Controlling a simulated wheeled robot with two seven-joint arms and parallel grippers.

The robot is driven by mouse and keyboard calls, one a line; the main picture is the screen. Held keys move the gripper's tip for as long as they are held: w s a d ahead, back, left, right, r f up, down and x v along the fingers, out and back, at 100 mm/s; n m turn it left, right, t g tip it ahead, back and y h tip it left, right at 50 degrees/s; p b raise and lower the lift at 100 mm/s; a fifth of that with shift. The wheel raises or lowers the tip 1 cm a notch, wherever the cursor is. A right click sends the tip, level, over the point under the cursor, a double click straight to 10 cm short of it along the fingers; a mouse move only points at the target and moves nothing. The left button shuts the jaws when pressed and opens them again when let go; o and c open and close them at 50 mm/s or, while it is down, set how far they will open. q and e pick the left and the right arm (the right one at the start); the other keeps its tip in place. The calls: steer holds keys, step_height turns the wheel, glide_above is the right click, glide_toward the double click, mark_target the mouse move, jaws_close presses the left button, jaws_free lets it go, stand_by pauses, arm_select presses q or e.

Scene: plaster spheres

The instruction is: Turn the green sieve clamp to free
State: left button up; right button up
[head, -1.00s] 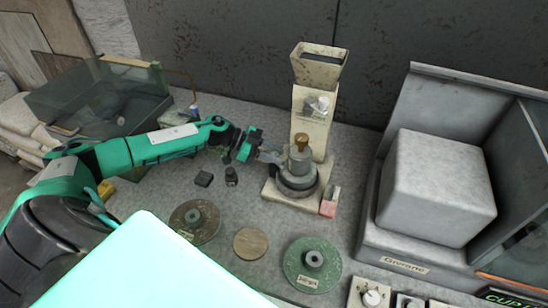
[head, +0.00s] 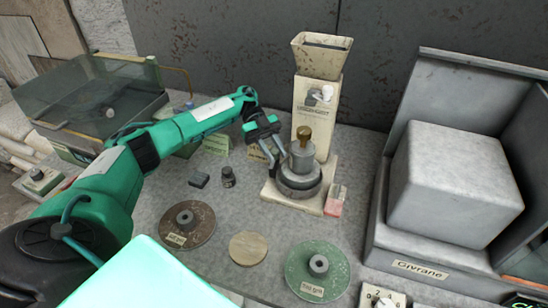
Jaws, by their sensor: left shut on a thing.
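A beige machine (head: 313,117) with a hopper on top stands at the back centre. On its base (head: 270,194) sits a grey metal pot (head: 302,158) with a brass knob (head: 305,137). My left gripper (head: 275,155) is at the pot's left side. Its jaws are shut on a small part there, too small and covered to make out. A green speckled disc (head: 335,258) with a grey hub and a label lies in front of the machine. I cannot pick out a green clamp clearly. My right gripper is not in view.
A brown disc (head: 203,218), a wooden disc (head: 248,248) and small dark pieces (head: 228,177) lie left of centre. A pink-and-white block (head: 335,201) touches the machine's right side. A large grey block (head: 452,185) fills the right. A glassy case (head: 90,100) stands back left.

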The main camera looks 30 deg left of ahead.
arm_select(q)
steer(key=shift+m+g+y+b, duration=0.4)
steer(key=shift+m+g+b, duration=0.15)
steer(key=shift+m+g, duration=0.2)
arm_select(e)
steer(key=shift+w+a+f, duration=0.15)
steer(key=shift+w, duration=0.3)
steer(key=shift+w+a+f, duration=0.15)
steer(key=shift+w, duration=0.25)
arm_select(q)
steer(key=o, duration=0.7)
